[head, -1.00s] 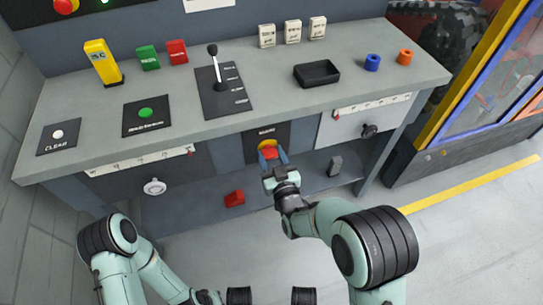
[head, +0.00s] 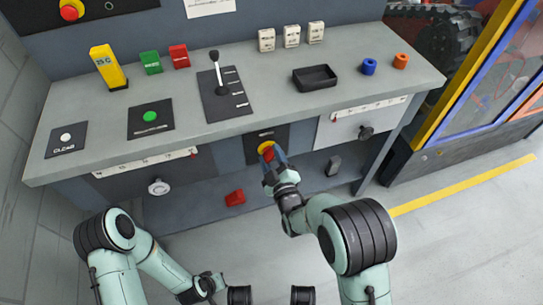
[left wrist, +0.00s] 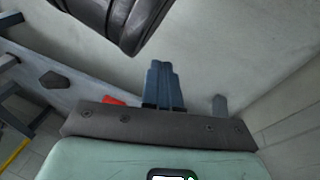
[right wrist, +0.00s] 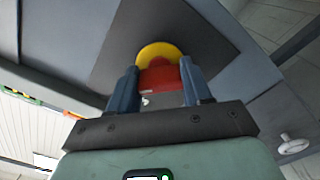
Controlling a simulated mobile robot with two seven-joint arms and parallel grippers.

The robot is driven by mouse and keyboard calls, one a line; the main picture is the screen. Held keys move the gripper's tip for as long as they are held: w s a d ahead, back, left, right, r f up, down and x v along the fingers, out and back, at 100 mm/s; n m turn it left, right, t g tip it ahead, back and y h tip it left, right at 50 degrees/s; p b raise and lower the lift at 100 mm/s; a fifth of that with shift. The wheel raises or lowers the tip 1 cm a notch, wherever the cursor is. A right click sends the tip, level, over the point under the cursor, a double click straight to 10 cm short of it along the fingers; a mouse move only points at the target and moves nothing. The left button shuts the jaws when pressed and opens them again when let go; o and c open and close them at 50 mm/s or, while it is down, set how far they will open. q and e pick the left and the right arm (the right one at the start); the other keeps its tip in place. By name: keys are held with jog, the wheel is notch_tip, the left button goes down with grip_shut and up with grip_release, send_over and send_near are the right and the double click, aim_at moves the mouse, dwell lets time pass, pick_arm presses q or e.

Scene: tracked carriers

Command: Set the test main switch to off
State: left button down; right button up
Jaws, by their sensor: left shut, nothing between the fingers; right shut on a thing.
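The main switch is a red handle (head: 268,152) on a yellow disc (head: 265,146), set on a dark panel (head: 282,133) on the bench front. My right gripper (head: 273,162) is shut on the red handle. In the right wrist view, the red handle (right wrist: 160,77) lies between the two blue fingers, with the yellow disc (right wrist: 158,50) behind it. The label above the disc is mostly too small to read. My left gripper is low at the left, away from the switch; in the left wrist view its fingers (left wrist: 163,70) are together and empty.
The bench top (head: 270,100) carries a lever (head: 217,75), a black tray (head: 315,77), coloured blocks and rings. Drawers with knobs flank the switch panel. A red block (head: 235,198) and a grey block (head: 334,165) sit below. A fenced machine stands right.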

jog(key=shift+n, duration=1)
jog(key=shift+n+p, duration=0.45)
jog(key=shift+n, duration=0.05)
jog(key=shift+r+n, duration=0.1)
jog(key=shift+n, duration=0.7)
pick_arm(q)
jog(key=shift+h, duration=0.3)
jog(key=shift+s+d+r+p, duration=0.3)
jog(key=shift+d+r, duration=0.05)
jog(key=shift+r, duration=0.25)
jog(key=shift+s+d+r+p, duration=0.25)
jog(key=shift+s+d+r, duration=0.1)
jog(key=shift+r, duration=0.3)
jog(key=shift+s+d+r+p, duration=0.25)
jog(key=shift+d+r+p, duration=0.1)
jog(key=shift+r, duration=0.25)
pick_arm(e)
jog(key=shift+n, duration=2.1)
pick_arm(q)
jog(key=shift+g, duration=0.3)
pick_arm(e)
jog(key=o, duration=1.1)
jog(key=shift+c, duration=0.2)
